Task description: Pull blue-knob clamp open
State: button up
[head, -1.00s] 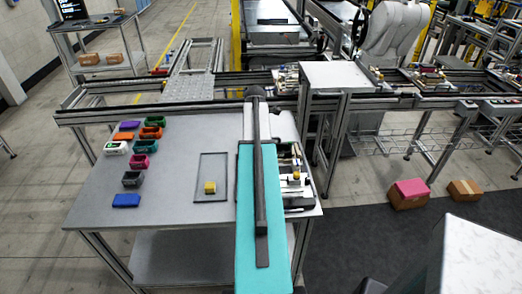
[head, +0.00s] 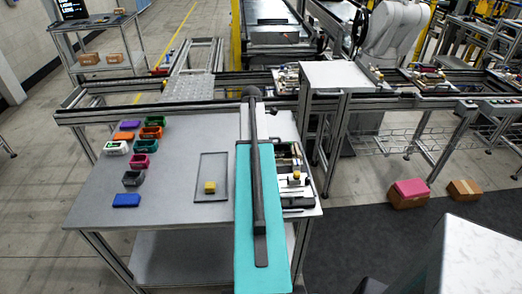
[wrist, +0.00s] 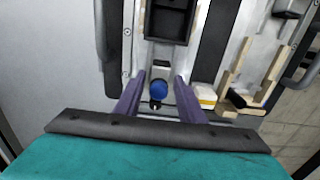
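The blue knob (wrist: 158,88) of the clamp shows in the wrist view, with a dark round part just below it. My gripper (wrist: 160,92) has its two purple fingers on either side of the knob. The fingers are apart, with a gap visible on each side of the knob, so contact does not show. The pallet fixture (wrist: 212,60) carrying the clamp lies under and ahead of the fingers. In the head view my teal arm covers part of the fixture (head: 296,196), and the blue knob and fingertips are hidden there.
In the wrist view, a white-and-yellow block (wrist: 205,95) and beige upright parts (wrist: 235,75) stand right of the fingers.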

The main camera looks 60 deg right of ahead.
jog(key=shift+r, duration=0.15)
jog(key=shift+r+p, duration=2.3)
jog(key=shift+r, duration=1.6)
